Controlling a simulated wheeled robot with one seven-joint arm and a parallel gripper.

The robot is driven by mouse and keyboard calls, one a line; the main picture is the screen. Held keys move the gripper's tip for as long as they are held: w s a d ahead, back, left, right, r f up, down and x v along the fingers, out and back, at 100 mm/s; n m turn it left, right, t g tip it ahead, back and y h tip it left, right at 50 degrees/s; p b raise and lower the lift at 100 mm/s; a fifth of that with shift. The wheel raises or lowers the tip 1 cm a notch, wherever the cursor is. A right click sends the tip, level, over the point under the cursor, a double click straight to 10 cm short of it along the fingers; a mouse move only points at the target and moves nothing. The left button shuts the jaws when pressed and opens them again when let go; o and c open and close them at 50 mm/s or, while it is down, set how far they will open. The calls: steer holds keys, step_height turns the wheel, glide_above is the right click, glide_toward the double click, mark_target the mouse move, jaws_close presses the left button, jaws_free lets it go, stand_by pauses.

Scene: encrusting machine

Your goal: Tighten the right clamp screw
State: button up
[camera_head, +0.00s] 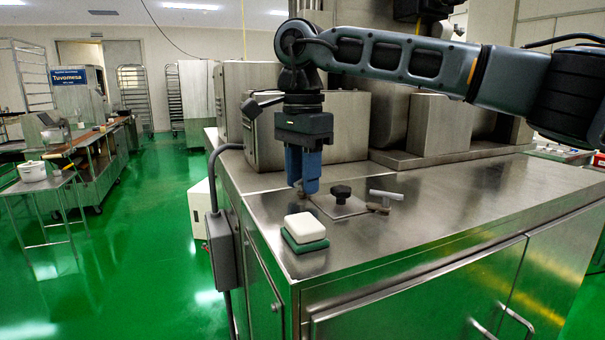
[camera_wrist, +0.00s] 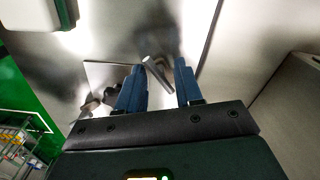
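My gripper (camera_head: 303,190) points straight down over the left side of a flat square plate (camera_head: 329,203) on the steel machine top. In the wrist view, its blue fingers (camera_wrist: 159,66) are apart. The T-shaped handle of one clamp screw (camera_wrist: 157,76) shows between them, its bar slanted; I cannot tell whether they touch it. In the head view my fingers mostly hide this screw. A second clamp screw with a pale T-handle (camera_head: 385,195) stands at the plate's right side. A black knob (camera_head: 341,192) rises from the plate between the two.
A white block on a green base (camera_head: 304,228) sits in front of the plate, near the machine's front-left corner. Steel housings (camera_head: 340,125) stand close behind my gripper. The worktop to the right (camera_head: 480,195) is clear.

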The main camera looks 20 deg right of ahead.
steer(key=shift+c, duration=0.3)
jaws_close()
steer(key=shift+m, duration=0.4)
steer(key=m, duration=0.3)
steer(key=shift+m, duration=0.4)
steer(key=m, duration=1.3)
steer(key=shift+m, duration=0.3)
